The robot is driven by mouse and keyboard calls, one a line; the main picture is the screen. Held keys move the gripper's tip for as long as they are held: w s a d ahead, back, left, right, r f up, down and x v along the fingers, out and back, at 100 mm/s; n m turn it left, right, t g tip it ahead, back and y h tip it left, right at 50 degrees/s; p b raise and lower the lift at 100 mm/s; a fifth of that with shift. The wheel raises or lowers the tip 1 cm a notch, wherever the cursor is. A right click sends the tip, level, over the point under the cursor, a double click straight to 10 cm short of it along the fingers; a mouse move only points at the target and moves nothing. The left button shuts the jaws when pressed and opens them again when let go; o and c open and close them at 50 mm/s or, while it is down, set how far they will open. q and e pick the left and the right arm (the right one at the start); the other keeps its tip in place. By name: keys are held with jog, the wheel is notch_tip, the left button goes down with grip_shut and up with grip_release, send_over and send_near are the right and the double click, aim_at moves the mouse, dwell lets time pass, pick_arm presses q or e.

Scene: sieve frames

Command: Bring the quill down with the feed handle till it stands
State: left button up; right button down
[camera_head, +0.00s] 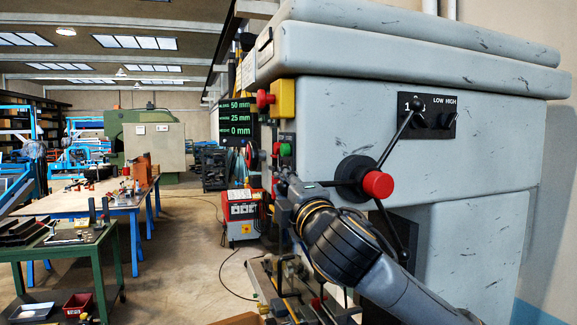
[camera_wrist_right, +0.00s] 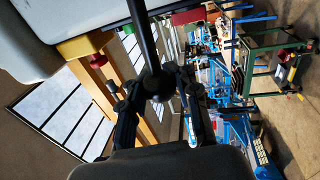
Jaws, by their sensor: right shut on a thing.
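The feed handle (camera_head: 378,184) is on the side of the grey drill head (camera_head: 340,110). It has a red cap, a black hub and black spokes with knobs. One spoke points up and right, one down, and one left toward my right gripper (camera_head: 292,188). In the right wrist view, my right gripper (camera_wrist_right: 158,86) is shut on the knob end of a black spoke (camera_wrist_right: 142,35), with a finger on each side. My arm covers the area below the hub, and I cannot make out the quill. My left gripper is not in view.
A readout (camera_head: 238,118) shows 50 mm, 25 mm and 0 mm. A yellow box with a red button (camera_head: 282,98) and a selector plate (camera_head: 430,115) are on the machine. A red machine (camera_head: 241,213) stands on the floor behind. A green table (camera_head: 68,240) is at left.

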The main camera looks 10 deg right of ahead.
notch_tip(320, 180, down, 11)
jog(key=d+n+g+y, duration=0.1)
jog(key=d+n+y, duration=0.1)
jog(key=n, duration=0.6)
jog(key=shift+d+f, duration=0.2)
jog(key=shift+d, duration=0.1)
jog(key=c, duration=1.2)
grip_release()
jog(key=shift+o, duration=1)
jog(key=shift+s+r, duration=0.2)
jog(key=shift+s, duration=0.15)
jog(key=shift+w+d, duration=0.1)
jog(key=shift+f, duration=0.1)
jog(key=v, duration=1.2)
